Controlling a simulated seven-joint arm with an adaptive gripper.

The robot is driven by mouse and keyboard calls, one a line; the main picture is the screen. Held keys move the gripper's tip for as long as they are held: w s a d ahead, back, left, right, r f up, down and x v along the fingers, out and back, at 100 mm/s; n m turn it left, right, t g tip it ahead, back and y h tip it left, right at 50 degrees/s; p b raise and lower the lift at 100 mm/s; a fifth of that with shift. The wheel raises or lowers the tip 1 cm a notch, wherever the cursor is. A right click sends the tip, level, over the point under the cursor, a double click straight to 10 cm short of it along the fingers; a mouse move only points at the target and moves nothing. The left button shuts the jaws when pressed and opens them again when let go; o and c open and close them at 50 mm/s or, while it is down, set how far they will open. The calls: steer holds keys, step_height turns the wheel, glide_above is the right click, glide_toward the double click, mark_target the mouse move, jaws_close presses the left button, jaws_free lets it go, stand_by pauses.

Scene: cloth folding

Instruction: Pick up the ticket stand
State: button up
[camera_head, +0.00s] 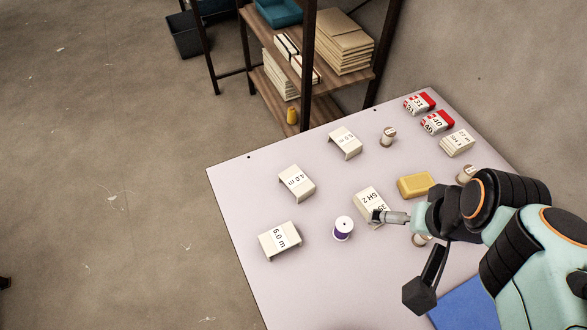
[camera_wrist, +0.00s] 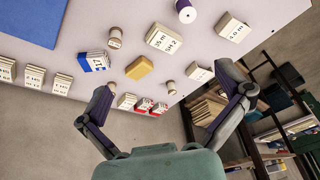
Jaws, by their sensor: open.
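Which piece is the ticket stand is not certain. Beige bridge-shaped pieces with printed tickets fit the name: one marked 6.0 m (camera_head: 280,241) at front left, one marked 4.0 m (camera_head: 297,183) behind it, and one (camera_head: 345,142) farther back. A beige block marked SH 2 (camera_head: 368,201) lies near the table's middle; it also shows in the wrist view (camera_wrist: 165,38). My gripper (camera_head: 378,216) overlaps that block's near edge in the head view. In the wrist view my gripper (camera_wrist: 165,82) is open, its fingers wide apart with nothing between them.
On the pale table (camera_head: 235,190) are a purple spool (camera_head: 343,229), a yellow block (camera_head: 415,185), small beige spools (camera_head: 388,136), red-and-white packs (camera_head: 437,122) and a blue mat (camera_head: 468,305). A wooden shelf (camera_head: 335,85) stands behind. The table's left edge is clear.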

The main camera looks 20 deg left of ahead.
steer(key=w+a+f+n, duration=0.2)
steer(key=w+a, duration=0.3)
steer(key=w, duration=0.1)
steer(key=n+g, duration=0.4)
steer(key=n, duration=0.2)
glide_above(280, 238)
steer(key=shift+h, duration=0.4)
step_height(280, 238, down, 17)
steer(key=shift+w+d+f, duration=0.15)
steer(key=shift+s+a+f, duration=0.2)
steer(key=shift+s+f, duration=0.05)
step_height(280, 238, down, 6)
steer(key=shift+f, duration=0.1)
steer(key=shift+c, duration=0.3)
steer(key=c, duration=0.6)
